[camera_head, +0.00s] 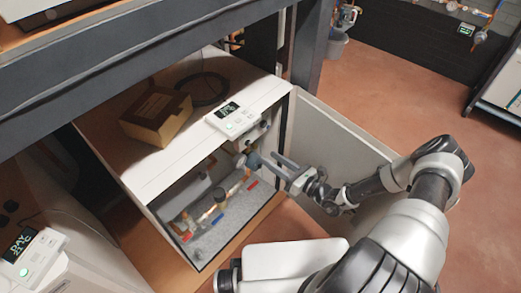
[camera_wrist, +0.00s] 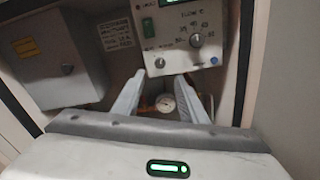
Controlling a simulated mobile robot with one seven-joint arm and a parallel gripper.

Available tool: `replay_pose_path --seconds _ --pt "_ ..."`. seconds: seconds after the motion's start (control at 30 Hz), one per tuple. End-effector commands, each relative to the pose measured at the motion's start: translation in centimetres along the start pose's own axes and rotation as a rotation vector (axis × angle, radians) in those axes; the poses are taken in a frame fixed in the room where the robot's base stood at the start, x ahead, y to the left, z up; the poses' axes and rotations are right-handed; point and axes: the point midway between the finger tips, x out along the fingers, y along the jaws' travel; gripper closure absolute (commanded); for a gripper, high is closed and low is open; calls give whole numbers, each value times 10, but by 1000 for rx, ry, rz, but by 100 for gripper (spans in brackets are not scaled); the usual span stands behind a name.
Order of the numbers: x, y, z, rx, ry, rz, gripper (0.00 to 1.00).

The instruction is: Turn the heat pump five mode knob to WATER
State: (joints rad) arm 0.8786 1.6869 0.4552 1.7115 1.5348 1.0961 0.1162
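A heat pump cabinet (camera_head: 150,185) stands with its front open. Inside it, a pale control panel (camera_wrist: 185,35) fills the top of the wrist view. It carries a small dark knob (camera_wrist: 160,62) at lower left and a larger dark dial (camera_wrist: 195,40) ringed by numbers at right. The small knob's lettering is too blurred to read, so I cannot tell its setting. My gripper (camera_wrist: 161,77) is open, its two fingers pointing at the panel with the small knob between their tips in view. In the head view my gripper (camera_head: 263,160) is at the cabinet's upper right opening. Contact is unclear.
A grey box (camera_wrist: 55,62) is left of the panel. Pipes and valves (camera_head: 215,200) and a gauge (camera_wrist: 166,102) sit below. An open door (camera_head: 335,135) stands at right. A cardboard box (camera_head: 155,115) and a display unit (camera_head: 233,118) are on top.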

Motion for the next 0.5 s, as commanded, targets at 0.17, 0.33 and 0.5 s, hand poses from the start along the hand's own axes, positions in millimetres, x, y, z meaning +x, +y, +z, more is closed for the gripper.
replay_pose_path --seconds 0.17,0.33,0.5 --pt "-42 -1 2 0 0 -3 61" --pt "-69 0 1 1 -1 -2 61" --pt "-80 0 0 1 0 0 61"
